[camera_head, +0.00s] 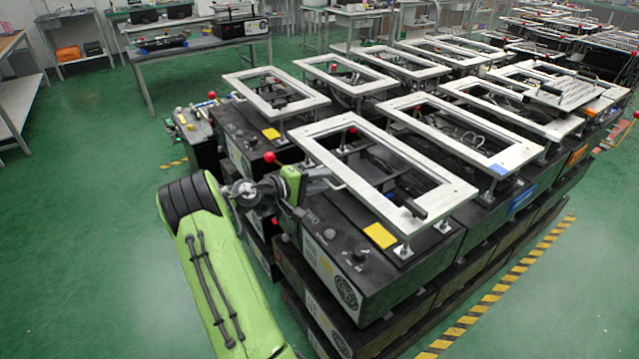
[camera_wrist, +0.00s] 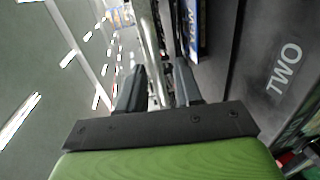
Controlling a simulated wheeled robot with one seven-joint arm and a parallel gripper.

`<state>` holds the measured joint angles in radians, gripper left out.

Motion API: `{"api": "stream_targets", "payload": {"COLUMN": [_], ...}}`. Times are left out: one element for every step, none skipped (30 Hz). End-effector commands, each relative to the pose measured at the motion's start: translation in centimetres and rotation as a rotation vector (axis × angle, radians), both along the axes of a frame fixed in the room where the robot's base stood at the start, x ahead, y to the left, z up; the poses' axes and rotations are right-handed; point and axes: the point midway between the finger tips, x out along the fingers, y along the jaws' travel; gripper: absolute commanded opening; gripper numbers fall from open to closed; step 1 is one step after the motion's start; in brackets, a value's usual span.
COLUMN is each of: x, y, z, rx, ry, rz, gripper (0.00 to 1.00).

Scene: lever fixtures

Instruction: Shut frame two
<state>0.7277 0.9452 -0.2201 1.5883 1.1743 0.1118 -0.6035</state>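Frame two is the white rectangular frame (camera_head: 413,156) on posts above the nearest black box (camera_head: 385,285) in the head view. The box's "TWO" lettering also shows in the wrist view (camera_wrist: 285,72). My gripper (camera_head: 324,181) is at the frame's near left side, above the box edge, with its tips partly hidden. In the wrist view my gripper (camera_wrist: 158,85) has its two dark fingers apart. A pale metal bar (camera_wrist: 152,50) lies between them in that view, with gaps at the sides. I cannot tell how deep it sits.
Similar fixtures with white frames stand close behind and to the right (camera_head: 455,135). A red-knobbed lever (camera_head: 269,157) stands just left of my gripper. Yellow-black floor tape (camera_head: 490,298) runs along the right. Green floor is open at the left.

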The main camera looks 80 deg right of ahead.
Motion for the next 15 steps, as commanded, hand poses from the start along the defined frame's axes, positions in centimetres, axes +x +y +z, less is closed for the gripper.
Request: {"api": "stream_targets", "payload": {"x": [-0.04,-0.04,-0.04,-0.02,-0.02,-0.01,-0.01,-0.01,-0.01,-0.01,-0.01,0.00,0.00,0.00,0.00], "y": [-0.08,-0.09,-0.09,-0.08,-0.08,-0.08,-0.06,-0.06,-0.05,-0.05,-0.05,-0.05,-0.05,-0.05,-0.05], "z": [-0.03,-0.01,0.00,0.00,0.01,0.02,0.02,0.02,0.02,0.02,0.02,0.02,0.02,0.02,0.01], "rx": [0.001,0.001,0.001,0.001,0.001,0.001,0.001,0.001,0.001,0.001,0.001,0.001,0.001,0.001,0.001], "ry": [-0.001,-0.001,-0.001,-0.001,-0.001,-0.001,-0.001,-0.001,-0.001,-0.001,-0.001,-0.001,-0.001,-0.001,-0.001], "rz": [0.001,0.001,0.001,0.001,0.001,0.001,0.001,0.001,0.001,0.001,0.001,0.001,0.001,0.001,0.001], "gripper": [0.34,0.34,0.34,0.34,0.34,0.34,0.31,0.27,0.21,0.16,0.11,0.05,0.01,0.00,0.00]}}
